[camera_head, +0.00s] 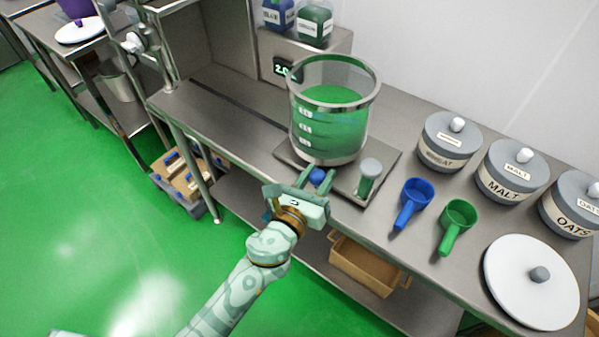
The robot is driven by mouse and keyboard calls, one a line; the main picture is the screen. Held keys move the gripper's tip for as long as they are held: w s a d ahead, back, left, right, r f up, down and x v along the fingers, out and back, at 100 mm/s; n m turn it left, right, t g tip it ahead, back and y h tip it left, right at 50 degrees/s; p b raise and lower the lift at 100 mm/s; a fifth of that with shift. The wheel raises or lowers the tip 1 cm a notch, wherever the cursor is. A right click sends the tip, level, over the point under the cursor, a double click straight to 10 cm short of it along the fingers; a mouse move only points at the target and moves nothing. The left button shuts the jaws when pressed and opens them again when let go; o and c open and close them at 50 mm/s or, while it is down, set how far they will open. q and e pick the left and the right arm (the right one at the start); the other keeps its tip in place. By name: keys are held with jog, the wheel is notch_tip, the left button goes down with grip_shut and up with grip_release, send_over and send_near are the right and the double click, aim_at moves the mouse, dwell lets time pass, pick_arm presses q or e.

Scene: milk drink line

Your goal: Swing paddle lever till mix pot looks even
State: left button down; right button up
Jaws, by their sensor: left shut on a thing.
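The mix pot (345,125) is a clear vessel with a metal rim on a square metal base plate (388,172). It holds green liquid, brighter at the top surface and darker with some bluish tint through the side. White marks run down its wall. My left gripper (312,181) is at the pot's front foot, shut around a blue ball knob (317,175), which looks like the paddle lever's end. The rest of the lever and the paddle cannot be made out. My right gripper is not in view.
A small grey-capped cylinder with green in it (366,184) stands right of my gripper. Blue (412,203) and green (456,226) scoops, lidded canisters (448,142) and a white lid (530,285) fill the right counter. The counter left of the pot is mostly clear.

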pick_arm(q)
jog(key=shift+d, duration=1.45)
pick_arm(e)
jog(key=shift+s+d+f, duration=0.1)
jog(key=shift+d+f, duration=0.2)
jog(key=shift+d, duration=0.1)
pick_arm(q)
jog(key=c, duration=1)
grip_release()
